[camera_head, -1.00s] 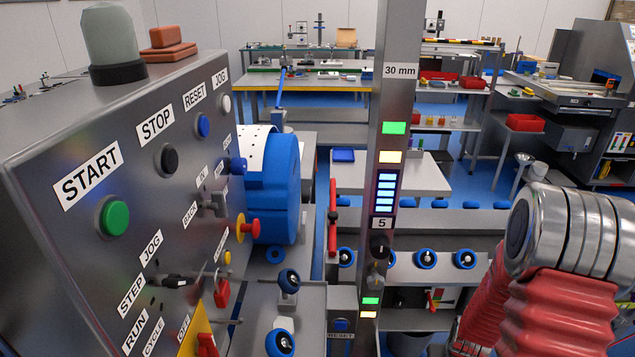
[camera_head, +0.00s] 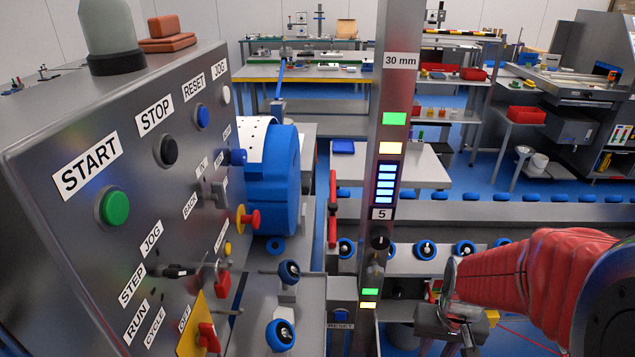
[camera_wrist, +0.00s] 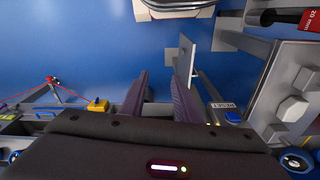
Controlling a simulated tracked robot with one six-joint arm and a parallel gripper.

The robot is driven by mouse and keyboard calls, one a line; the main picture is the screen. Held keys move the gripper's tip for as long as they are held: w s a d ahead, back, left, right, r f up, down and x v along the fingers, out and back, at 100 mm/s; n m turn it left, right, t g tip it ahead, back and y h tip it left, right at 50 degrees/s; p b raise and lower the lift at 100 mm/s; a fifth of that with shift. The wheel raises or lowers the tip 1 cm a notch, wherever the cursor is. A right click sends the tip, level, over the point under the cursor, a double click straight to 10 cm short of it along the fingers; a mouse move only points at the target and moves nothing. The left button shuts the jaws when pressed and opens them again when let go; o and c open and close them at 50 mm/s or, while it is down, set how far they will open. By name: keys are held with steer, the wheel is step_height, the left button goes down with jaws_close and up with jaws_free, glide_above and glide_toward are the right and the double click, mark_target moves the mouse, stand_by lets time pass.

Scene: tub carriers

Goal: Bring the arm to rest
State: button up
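My arm enters the head view from the right edge, its red ribbed sleeve lying nearly level and pointing left. At its end, my gripper's grey body (camera_head: 445,320) hangs low, right of the grey post; its fingertips cannot be made out there. In the wrist view, my gripper (camera_wrist: 163,80) shows two dark purple fingers apart, with blue floor between them. It is open and holds nothing. A thin light-grey plate (camera_wrist: 187,62) shows close to the right finger; I cannot tell whether they touch.
A control panel (camera_head: 130,200) with a green START button (camera_head: 114,207) fills the left. The tall grey post (camera_head: 400,120) stands mid-view. Blue rollers (camera_head: 425,250) line a frame behind my gripper. A white-topped table (camera_head: 400,165) stands beyond, with open blue floor around it.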

steer(key=s+a+r+n+t, duration=0.1)
steer(key=s+a+r+t, duration=0.1)
steer(key=r, duration=0.7)
steer(key=s+a+r+n+t, duration=0.1)
steer(key=s+a+r, duration=0.4)
steer(key=r, duration=0.5)
steer(key=shift+a+r+t, duration=0.25)
steer(key=shift+a+t, duration=0.65)
steer(key=shift+a, duration=0.1)
